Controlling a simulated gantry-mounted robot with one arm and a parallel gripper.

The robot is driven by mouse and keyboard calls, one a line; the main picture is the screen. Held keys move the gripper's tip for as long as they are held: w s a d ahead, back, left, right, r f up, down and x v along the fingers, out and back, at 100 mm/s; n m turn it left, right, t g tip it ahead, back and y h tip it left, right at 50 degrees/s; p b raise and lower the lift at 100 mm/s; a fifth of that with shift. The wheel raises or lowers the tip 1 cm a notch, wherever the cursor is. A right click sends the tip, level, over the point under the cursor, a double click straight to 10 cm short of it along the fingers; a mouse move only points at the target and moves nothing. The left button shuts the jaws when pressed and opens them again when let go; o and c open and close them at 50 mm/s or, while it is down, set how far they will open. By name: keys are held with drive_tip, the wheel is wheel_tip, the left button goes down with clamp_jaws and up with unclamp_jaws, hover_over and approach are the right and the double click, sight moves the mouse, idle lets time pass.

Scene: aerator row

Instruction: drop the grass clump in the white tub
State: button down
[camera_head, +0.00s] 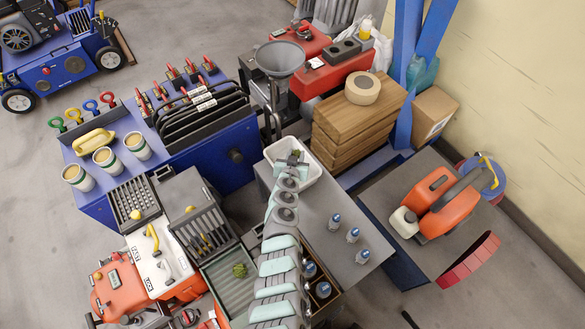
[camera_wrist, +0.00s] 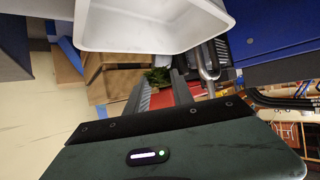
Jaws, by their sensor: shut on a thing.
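The white tub (camera_head: 312,170) stands at the back left corner of a grey table in the head view. It also shows large at the top of the wrist view (camera_wrist: 140,35). My gripper (camera_head: 294,156) is over the tub in the head view. In the wrist view my gripper's fingers (camera_wrist: 162,86) are shut on a green grass clump (camera_wrist: 157,76). The clump looks held above the tub, though its exact height is hard to tell. Another green clump (camera_head: 240,270) lies in a grey-green tray at the lower middle of the head view.
A blue bench (camera_head: 225,150) with black racks stands to the left.

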drive_tip(key=c, duration=1)
unclamp_jaws()
drive_tip(key=shift+s+r+p, duration=0.3)
drive_tip(key=shift+r+p, duration=0.1)
drive_tip(key=shift+p, duration=0.15)
drive_tip(key=p+v, duration=0.6)
drive_tip(key=v, duration=0.4)
drive_tip(key=shift+s+f, duration=0.1)
drive_tip(key=shift+f, duration=0.15)
